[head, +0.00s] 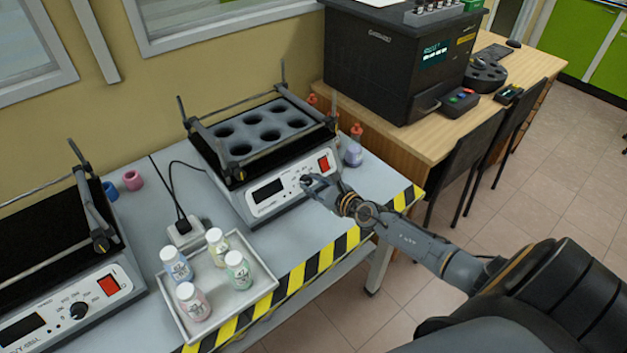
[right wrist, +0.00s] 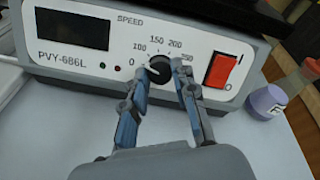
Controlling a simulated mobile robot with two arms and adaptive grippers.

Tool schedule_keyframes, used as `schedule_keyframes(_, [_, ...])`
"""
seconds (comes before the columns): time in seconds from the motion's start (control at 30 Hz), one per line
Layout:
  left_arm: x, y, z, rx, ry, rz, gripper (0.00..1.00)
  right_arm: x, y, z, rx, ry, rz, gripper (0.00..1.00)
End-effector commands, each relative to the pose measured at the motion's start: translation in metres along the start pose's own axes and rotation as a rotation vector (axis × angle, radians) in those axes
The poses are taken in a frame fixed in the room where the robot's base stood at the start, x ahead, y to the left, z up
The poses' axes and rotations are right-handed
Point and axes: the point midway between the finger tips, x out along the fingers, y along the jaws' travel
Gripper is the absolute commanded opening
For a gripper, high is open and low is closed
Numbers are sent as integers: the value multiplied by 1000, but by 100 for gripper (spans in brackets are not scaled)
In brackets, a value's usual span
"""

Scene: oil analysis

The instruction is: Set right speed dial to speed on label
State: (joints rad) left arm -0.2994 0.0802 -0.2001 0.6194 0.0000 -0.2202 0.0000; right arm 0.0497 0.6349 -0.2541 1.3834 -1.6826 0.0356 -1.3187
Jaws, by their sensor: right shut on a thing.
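The right shaker (head: 270,200) stands at the table's right end, with a blank dark display and a red switch (right wrist: 221,70). Its black speed dial (right wrist: 160,69) sits between 0 and 250 marks in the right wrist view. A light mark on the dial faces left, towards the low numbers; the exact value is unclear. My right gripper (right wrist: 163,82) is shut on the dial, one finger on each side. In the head view my right gripper (head: 312,184) covers much of the dial. My left gripper is not in view. No readable speed label shows.
A tray (head: 252,296) with several capped bottles stands left of the right shaker. The left shaker (head: 60,300) has its own dial (head: 78,310). A wooden desk (head: 400,140) holds a black machine.

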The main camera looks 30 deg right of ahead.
Motion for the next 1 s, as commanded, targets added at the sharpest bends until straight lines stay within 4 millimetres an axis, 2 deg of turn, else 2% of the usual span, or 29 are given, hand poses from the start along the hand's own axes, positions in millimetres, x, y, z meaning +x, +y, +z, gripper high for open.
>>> schedule_keyframes(0.1, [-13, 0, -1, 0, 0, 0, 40, -1, 0, 3, 111, 9, -21, 0])
schedule_keyframes(1.0, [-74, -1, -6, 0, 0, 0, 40, 0, 2, 7, 946, 69, -193, 0])
